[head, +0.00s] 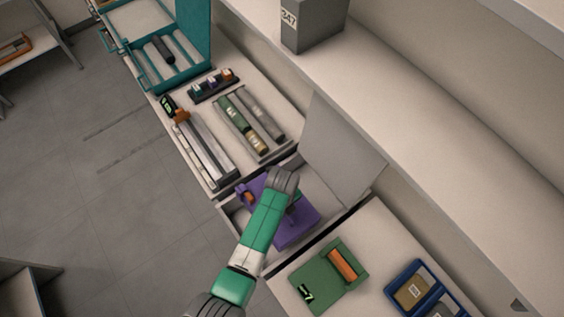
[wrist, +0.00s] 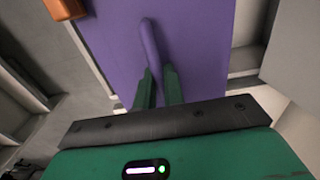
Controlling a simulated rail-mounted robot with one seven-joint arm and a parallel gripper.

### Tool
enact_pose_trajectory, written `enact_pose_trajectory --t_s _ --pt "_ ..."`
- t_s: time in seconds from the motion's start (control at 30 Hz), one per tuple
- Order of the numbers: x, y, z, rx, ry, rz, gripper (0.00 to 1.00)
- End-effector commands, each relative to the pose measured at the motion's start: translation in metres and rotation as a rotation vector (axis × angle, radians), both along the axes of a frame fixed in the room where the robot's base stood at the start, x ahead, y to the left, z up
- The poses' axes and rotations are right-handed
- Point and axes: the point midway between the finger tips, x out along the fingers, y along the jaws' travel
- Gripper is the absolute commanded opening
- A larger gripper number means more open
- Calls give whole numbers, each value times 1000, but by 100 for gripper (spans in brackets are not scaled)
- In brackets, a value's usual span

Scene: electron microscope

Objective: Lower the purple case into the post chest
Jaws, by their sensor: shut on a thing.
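The purple case (head: 294,224) is in the head view at the opening of the post chest (head: 237,222), a grey-white box set between two stretches of counter. The chest's lid (head: 340,150) stands open at the back. My green arm covers part of the case, so its exact depth in the chest cannot be told. In the wrist view my gripper (wrist: 158,82) is shut on the upright purple handle of the case (wrist: 195,45). An orange part (wrist: 66,8) sits at the case's left edge.
A green case (head: 325,275) and a blue case (head: 425,290) lie on the counter right of the chest. A tray with green and grey cylinders (head: 250,122) and a teal open case (head: 170,60) lie beyond. A grey box (head: 312,25) stands on the shelf.

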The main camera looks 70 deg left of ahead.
Motion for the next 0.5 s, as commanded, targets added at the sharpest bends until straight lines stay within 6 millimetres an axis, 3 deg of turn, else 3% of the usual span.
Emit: enact_pose_trajectory --t_s 0.5 --pt "1 0 -30 1 -1 0 0"
